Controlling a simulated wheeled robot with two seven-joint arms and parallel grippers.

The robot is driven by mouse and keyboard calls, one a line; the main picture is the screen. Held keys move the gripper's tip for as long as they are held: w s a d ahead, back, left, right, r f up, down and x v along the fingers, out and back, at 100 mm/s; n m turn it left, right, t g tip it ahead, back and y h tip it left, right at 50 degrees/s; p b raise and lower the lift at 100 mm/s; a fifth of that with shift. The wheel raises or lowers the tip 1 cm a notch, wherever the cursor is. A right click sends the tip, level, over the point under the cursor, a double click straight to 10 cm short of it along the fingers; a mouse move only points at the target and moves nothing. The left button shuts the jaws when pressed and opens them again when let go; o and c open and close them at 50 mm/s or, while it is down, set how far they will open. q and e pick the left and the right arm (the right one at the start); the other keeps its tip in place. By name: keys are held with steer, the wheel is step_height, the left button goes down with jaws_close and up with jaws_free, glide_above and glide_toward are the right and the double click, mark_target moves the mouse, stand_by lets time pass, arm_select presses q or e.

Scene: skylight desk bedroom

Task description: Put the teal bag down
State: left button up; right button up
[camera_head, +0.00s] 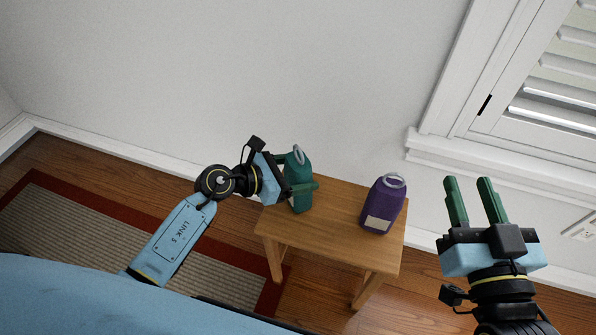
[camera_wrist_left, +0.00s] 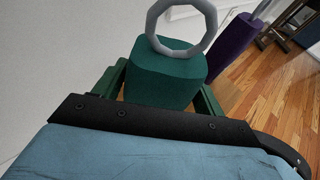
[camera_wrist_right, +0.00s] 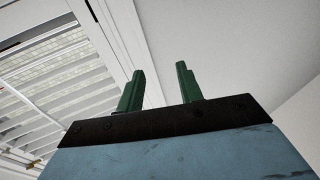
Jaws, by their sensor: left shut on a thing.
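The teal bag (camera_head: 301,172) has a grey ring on top and is upright at the left end of a small wooden table (camera_head: 325,240). My left gripper (camera_head: 301,187) is shut on it from the left, with a finger on either side. In the left wrist view the teal bag (camera_wrist_left: 165,75) fills the space between the green fingers. I cannot tell whether its base touches the tabletop. My right gripper (camera_head: 476,203) is open and empty, raised to the right of the table; its two fingers stand apart in the right wrist view (camera_wrist_right: 158,90).
A purple bag (camera_head: 383,203) with a pale label and grey ring stands at the table's right end. The tabletop between the two bags is clear. A white wall stands behind, with a shuttered window (camera_head: 540,85) at the right. A striped rug (camera_head: 90,235) lies at the left.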

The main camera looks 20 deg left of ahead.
steer(key=shift+r, duration=0.1)
arm_select(q)
steer(key=shift+f, duration=0.1)
steer(key=o, duration=1.1)
steer(key=shift+c, duration=0.2)
arm_select(e)
steer(key=shift+r, duration=0.2)
